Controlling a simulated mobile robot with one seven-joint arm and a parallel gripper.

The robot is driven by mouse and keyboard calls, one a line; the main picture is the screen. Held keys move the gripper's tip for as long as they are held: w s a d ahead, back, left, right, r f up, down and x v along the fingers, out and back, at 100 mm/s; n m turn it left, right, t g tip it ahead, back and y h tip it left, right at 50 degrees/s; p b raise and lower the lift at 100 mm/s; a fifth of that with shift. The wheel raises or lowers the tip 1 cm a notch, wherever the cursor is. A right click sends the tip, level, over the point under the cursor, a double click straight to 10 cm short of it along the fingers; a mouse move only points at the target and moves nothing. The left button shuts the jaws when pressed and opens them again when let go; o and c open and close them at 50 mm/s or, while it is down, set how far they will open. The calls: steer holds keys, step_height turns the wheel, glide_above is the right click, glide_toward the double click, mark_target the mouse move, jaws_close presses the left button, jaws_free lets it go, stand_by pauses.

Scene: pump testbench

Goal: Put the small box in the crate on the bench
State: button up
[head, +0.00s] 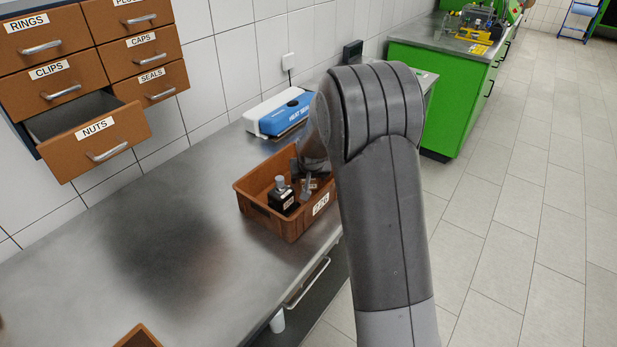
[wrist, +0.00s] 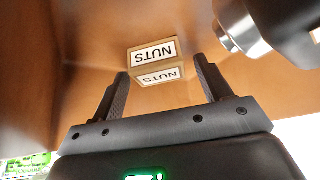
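The brown crate (head: 268,222) stands on the bench with a white label on its front side. My gripper (head: 306,188) reaches down inside it. In the wrist view my gripper (wrist: 162,70) has its two fingers spread well apart. Beyond and between the fingertips is the small box (wrist: 186,78), tan, with white NUTS labels on two faces, appearing upside down in this view. In the head view my arm hides the box.
A black bottle-like part with a grey cap (head: 282,194) stands in the crate beside my gripper. A blue and white device (head: 280,113) sits behind the crate.

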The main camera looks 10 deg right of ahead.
steer(key=shift+r, duration=0.1)
steer(key=s+d+r, duration=0.2)
steer(key=s+r, duration=1.9)
steer(key=s, duration=0.2)
steer(key=s+d, duration=0.1)
steer(key=s, duration=1.6)
steer(key=shift+s, duration=0.2)
steer(key=shift+r, duration=0.1)
